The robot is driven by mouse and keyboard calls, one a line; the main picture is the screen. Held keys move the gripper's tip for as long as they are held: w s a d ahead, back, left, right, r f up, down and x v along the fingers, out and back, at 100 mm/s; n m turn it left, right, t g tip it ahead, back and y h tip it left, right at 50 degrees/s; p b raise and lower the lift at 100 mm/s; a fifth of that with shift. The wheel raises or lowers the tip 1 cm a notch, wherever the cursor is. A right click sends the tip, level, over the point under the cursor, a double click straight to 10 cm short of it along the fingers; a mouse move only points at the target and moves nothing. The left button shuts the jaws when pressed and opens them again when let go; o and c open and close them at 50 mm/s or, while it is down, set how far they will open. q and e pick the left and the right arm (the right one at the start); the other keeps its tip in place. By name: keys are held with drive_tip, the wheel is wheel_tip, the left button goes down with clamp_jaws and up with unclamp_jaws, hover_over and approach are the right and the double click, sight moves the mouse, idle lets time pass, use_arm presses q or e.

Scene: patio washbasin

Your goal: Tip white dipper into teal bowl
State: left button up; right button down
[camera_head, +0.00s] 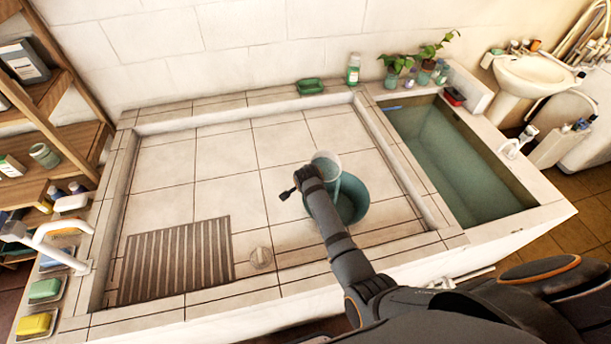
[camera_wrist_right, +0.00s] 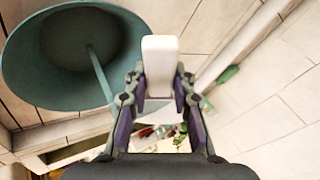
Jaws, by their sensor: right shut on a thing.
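The white dipper (camera_head: 327,159) is tilted above the teal bowl (camera_head: 357,206) in the head view. A pale bluish stream runs from the dipper down into the bowl. My right gripper (camera_head: 308,180) is shut on the dipper's handle, just left of the bowl and above it. In the right wrist view, the white handle (camera_wrist_right: 160,62) sits between the fingers of my right gripper (camera_wrist_right: 160,95). The teal bowl's opening (camera_wrist_right: 40,75) shows at upper left there, with the thin stream reaching into it. My forearm hides part of the bowl in the head view. My left gripper is out of view.
The bowl stands on the tiled basin floor, near a slatted grate (camera_head: 175,262) and a round drain (camera_head: 261,258). A water-filled trough (camera_head: 455,165) lies to the right. A green soap dish (camera_head: 310,87) and bottle (camera_head: 353,69) stand on the back ledge.

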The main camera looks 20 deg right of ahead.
drive_tip(key=shift+s+d+m+t+y+b, duration=0.1)
drive_tip(key=shift+s+m+t+y+b, duration=0.2)
drive_tip(key=shift+t+b, duration=0.5)
drive_tip(key=shift+s+d+f+t+b, duration=0.15)
drive_tip(key=shift+s+f+t+b, duration=0.05)
drive_tip(key=shift+t+b, duration=0.9)
drive_tip(key=shift+s+d+f+m+t+y+b, duration=0.55)
drive_tip(key=shift+t+b, duration=1)
drive_tip(key=shift+b, duration=3)
drive_tip(key=shift+s+d+f+m+t+y+b, duration=0.2)
drive_tip(key=shift+s+m+t+b, duration=1)
drive_tip(key=shift+b, duration=3.4)
drive_tip(key=shift+s+d+f+m+t+y+b, duration=0.35)
drive_tip(key=shift+t+b, duration=1.6)
drive_tip(key=shift+b, duration=2.6)
drive_tip(key=shift+a, duration=0.2)
